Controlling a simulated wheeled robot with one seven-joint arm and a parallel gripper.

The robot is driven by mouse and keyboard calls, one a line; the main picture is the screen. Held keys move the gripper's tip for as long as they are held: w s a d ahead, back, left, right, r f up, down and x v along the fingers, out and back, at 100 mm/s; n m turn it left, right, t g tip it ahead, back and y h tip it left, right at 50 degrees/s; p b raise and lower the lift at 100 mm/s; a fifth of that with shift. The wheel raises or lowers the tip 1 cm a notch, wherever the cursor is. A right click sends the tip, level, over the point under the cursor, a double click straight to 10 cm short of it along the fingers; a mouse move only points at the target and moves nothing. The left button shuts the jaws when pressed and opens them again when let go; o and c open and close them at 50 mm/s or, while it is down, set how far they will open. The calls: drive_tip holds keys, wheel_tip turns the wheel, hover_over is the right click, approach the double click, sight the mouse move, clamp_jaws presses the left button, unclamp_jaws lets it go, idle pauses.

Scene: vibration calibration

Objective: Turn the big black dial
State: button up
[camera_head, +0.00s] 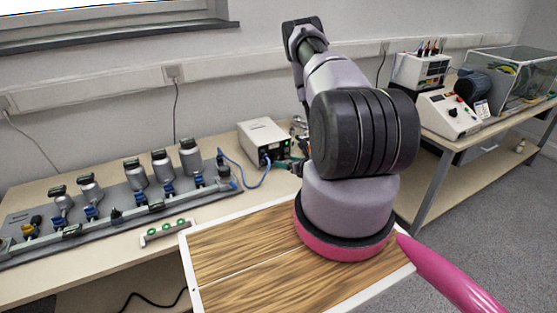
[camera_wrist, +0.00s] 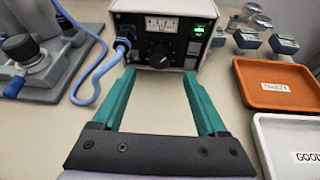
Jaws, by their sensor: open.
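The big black dial (camera_wrist: 159,55) is on the front face of a light box-shaped instrument with a meter and a green light, in the upper middle of the wrist view. In the head view the instrument (camera_head: 265,138) stands at the back of the bench. My gripper (camera_wrist: 157,72) has two green fingers, spread apart and empty, pointing at the instrument's front. The dial shows between the fingertips, just beyond them; I cannot tell any contact. In the head view my gripper (camera_head: 288,165) is small and partly hidden by my arm, and the dial cannot be made out.
A blue cable (camera_wrist: 98,72) plugs into the instrument's left side. A grey rail with several metal cylinders (camera_head: 137,172) fills the bench's left. Right of my gripper are an orange tray (camera_wrist: 275,84), a white tray (camera_wrist: 285,140) and several small metal pieces (camera_wrist: 284,44).

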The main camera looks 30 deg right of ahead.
sight(277, 159)
drive_tip(key=x, duration=0.6)
drive_tip(key=shift+w+f, duration=0.15)
drive_tip(key=shift+w, duration=0.15)
clamp_jaws()
drive_tip(key=shift+d+m, duration=0.1)
drive_tip(key=shift+m, duration=0.2)
drive_tip(key=shift+y, duration=0.4)
unclamp_jaws()
drive_tip(key=shift+s, duration=0.15)
